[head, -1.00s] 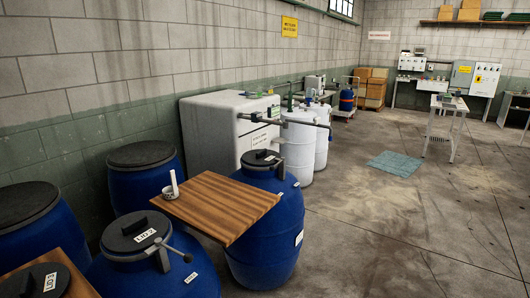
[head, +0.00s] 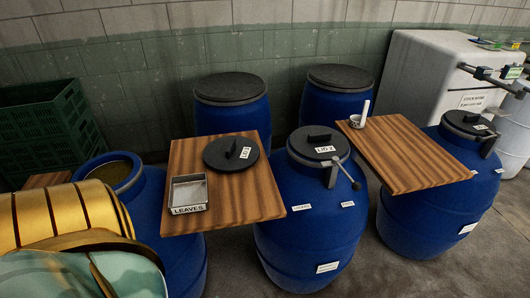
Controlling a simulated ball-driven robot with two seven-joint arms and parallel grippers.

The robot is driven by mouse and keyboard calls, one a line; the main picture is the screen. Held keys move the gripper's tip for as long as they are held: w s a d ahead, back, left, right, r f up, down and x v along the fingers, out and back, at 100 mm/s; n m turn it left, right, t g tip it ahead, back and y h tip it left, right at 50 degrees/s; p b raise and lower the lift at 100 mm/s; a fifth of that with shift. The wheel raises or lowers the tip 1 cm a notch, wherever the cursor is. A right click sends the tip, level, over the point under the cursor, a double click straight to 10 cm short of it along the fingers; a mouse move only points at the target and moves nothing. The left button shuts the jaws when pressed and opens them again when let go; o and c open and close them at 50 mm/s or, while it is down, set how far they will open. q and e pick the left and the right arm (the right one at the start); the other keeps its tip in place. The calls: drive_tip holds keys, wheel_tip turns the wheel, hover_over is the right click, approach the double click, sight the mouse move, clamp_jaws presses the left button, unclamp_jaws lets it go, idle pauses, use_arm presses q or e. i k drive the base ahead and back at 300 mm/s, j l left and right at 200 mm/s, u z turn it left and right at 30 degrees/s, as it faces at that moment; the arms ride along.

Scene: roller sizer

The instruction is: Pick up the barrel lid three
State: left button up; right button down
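Three dark lids with labels are in view. One lid (head: 222,158) lies flat on the left wooden board, its label tilted and too small to read surely. A second lid (head: 302,146), marked LID 2, sits on the middle blue barrel (head: 308,232) under a clamp with a lever. A third lid (head: 463,122) sits on the right blue barrel (head: 425,215), its label unreadable. An open blue barrel (head: 180,262) with brownish contents stands at the left, partly hidden. Neither of my grippers shows.
The left board (head: 262,203) also carries a metal tray (head: 188,193) marked LEAVES. The right board (head: 405,160) holds a small cup (head: 356,121) with a white stick. Two black-topped barrels (head: 232,92) (head: 337,80) stand behind. Green crates (head: 45,130) are stacked at left.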

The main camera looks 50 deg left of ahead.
sight(231, 153)
drive_tip(key=u, duration=1.75)
